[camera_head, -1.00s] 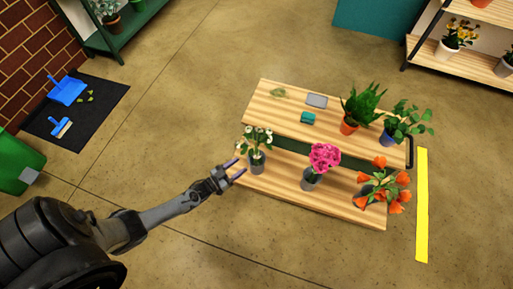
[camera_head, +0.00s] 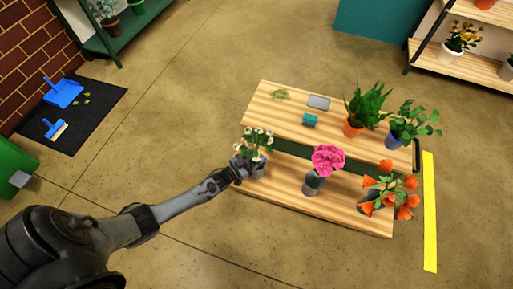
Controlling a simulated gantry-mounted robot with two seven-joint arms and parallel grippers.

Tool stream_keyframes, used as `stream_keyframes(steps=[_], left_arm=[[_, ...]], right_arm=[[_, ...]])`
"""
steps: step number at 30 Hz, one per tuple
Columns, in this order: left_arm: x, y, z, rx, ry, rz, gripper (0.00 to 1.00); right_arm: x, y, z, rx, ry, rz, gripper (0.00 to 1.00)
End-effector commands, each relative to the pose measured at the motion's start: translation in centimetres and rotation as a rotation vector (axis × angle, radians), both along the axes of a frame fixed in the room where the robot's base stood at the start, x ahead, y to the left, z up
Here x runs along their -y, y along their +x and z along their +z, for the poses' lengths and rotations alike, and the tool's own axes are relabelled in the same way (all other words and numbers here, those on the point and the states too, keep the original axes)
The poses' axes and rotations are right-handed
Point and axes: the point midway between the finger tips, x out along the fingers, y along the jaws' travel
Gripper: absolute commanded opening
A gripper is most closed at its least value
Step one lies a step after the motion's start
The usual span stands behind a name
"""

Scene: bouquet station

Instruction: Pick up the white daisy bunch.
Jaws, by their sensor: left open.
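The white daisy bunch (camera_head: 257,140) stands upright in a grey pot or bucket (camera_head: 259,171) at the left front of the wooden table (camera_head: 340,208). My left gripper (camera_head: 246,165) is open at the left side of the bunch, close against the stems and the grey container. Its fingertips are partly hidden among the daisies, and I cannot tell whether they touch. My right gripper is not in view.
A pink flower bunch (camera_head: 328,159) stands to the right of the daisies, with orange flowers (camera_head: 390,189) beyond it. Potted green plants (camera_head: 366,104) stand at the back right. A teal item (camera_head: 310,120) and a grey item (camera_head: 318,102) lie at the back.

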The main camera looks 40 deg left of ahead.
Motion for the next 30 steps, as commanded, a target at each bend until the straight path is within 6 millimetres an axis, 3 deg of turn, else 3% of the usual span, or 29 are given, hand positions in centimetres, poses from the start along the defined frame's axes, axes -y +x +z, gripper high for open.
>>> stream_keyframes(steps=[7, 18, 30], left_arm=[[0.03, 0.15, 0.05, -0.001, 0.0, 0.0, 0.52], [0.03, 0.13, 0.03, -0.001, 0.0, 0.0, 0.0], [0.02, 0.18, 0.43, 0.002, 0.0, 0.0, 0.0]], right_arm=[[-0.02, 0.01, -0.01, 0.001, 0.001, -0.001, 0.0], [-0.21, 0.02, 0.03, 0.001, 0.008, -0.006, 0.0], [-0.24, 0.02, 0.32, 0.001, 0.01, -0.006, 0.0]])
